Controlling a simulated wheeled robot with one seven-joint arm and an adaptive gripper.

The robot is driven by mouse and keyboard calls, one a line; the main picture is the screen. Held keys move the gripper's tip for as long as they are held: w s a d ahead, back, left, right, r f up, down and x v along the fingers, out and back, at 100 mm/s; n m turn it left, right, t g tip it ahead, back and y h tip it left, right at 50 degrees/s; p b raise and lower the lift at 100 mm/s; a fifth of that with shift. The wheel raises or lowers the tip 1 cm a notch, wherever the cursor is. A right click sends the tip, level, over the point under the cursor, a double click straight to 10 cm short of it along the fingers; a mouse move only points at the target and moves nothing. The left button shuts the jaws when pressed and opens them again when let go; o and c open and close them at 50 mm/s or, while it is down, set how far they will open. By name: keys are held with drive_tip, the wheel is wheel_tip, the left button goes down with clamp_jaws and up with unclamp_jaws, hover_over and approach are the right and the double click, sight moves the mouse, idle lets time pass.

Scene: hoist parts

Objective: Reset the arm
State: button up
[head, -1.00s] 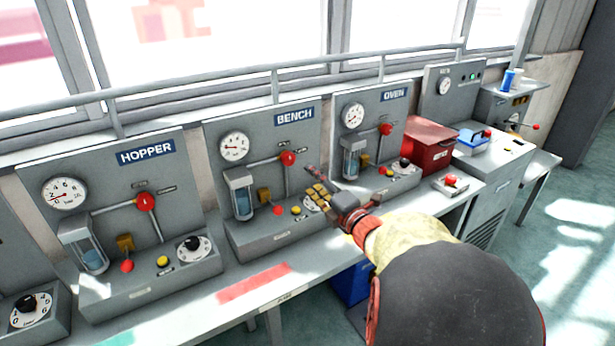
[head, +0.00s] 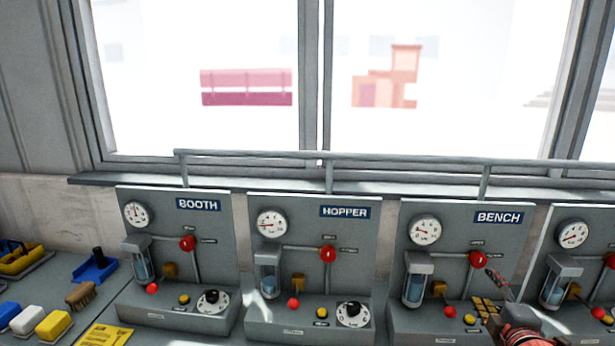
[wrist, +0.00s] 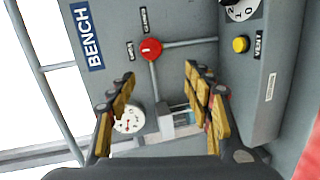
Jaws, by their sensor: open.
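My gripper (head: 488,292) shows at the lower right of the head view, in front of the lower right part of the BENCH panel (head: 450,265). In the wrist view its two yellow-padded fingers (wrist: 160,75) are spread wide with nothing between the tips. Beyond them, the BENCH panel appears turned on its side, with a red valve knob (wrist: 150,50), a gauge (wrist: 130,120) and a yellow VENT button (wrist: 241,44). I cannot tell the exact gap to the panel. Most of my arm is outside the head view.
The BOOTH panel (head: 180,262) and HOPPER panel (head: 312,262) stand to the left, and another panel (head: 590,275) to the right. A rail (head: 400,160) runs above them. A brush (head: 80,293), a blue tray (head: 95,268) and coloured blocks (head: 53,323) lie at the far left.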

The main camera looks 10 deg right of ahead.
drive_tip(key=s+a+m+g+y+p, duration=0.1)
drive_tip(key=s+a+m+g, duration=0.2)
drive_tip(key=s+a, duration=0.3)
drive_tip(key=s+a+r+m+g+y+p, duration=0.1)
drive_tip(key=s+a+m, duration=0.4)
drive_tip(key=a, duration=0.9)
drive_tip(key=s+a+r+m+g+y+p, duration=0.1)
drive_tip(key=s+a+m+g+y+p, duration=0.2)
drive_tip(key=s+a, duration=0.5)
drive_tip(key=shift+a+m+g, duration=0.9)
drive_tip(key=shift+a+m, duration=0.1)
drive_tip(key=shift+r, duration=0.1)
